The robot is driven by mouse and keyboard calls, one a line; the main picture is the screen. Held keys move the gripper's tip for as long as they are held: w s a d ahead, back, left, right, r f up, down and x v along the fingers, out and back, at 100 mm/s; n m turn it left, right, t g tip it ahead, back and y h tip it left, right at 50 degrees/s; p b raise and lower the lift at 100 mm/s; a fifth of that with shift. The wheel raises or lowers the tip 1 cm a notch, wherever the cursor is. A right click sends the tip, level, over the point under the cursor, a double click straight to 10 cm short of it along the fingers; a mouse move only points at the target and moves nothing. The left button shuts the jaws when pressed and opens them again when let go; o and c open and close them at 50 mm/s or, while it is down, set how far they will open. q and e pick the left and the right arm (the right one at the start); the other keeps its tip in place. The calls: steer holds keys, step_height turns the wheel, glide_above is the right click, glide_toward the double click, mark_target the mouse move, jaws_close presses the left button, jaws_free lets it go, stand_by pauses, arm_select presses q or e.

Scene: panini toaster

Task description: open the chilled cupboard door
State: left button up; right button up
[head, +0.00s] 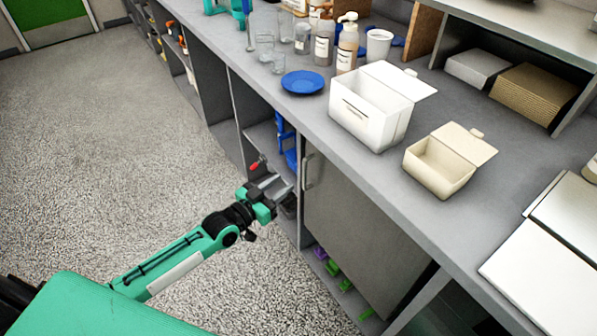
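The cupboard door (352,240) is a flat grey panel under the counter, right of the open shelves. It looks shut. Its handle (308,171) is a pale upright bar near the door's upper left edge. My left gripper (277,186) is just left of the handle, in front of the open shelf bay, with its fingers pointing toward the cupboard. The fingers look spread with nothing between them, and they appear apart from the handle. My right gripper is not in view.
The grey counter (310,110) above holds a blue plate (302,82), a white lidded box (362,110), a cream lidded box (437,168), bottles and glasses. Shelves below hold blue, purple and green items. The speckled floor (110,150) at left is clear.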

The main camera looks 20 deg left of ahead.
mark_target(303, 169)
arm_select(q)
steer(key=x, duration=0.7)
steer(key=shift+w+d, duration=0.15)
steer(key=shift+w, duration=0.2)
steer(key=shift+c, duration=0.4)
jaws_close()
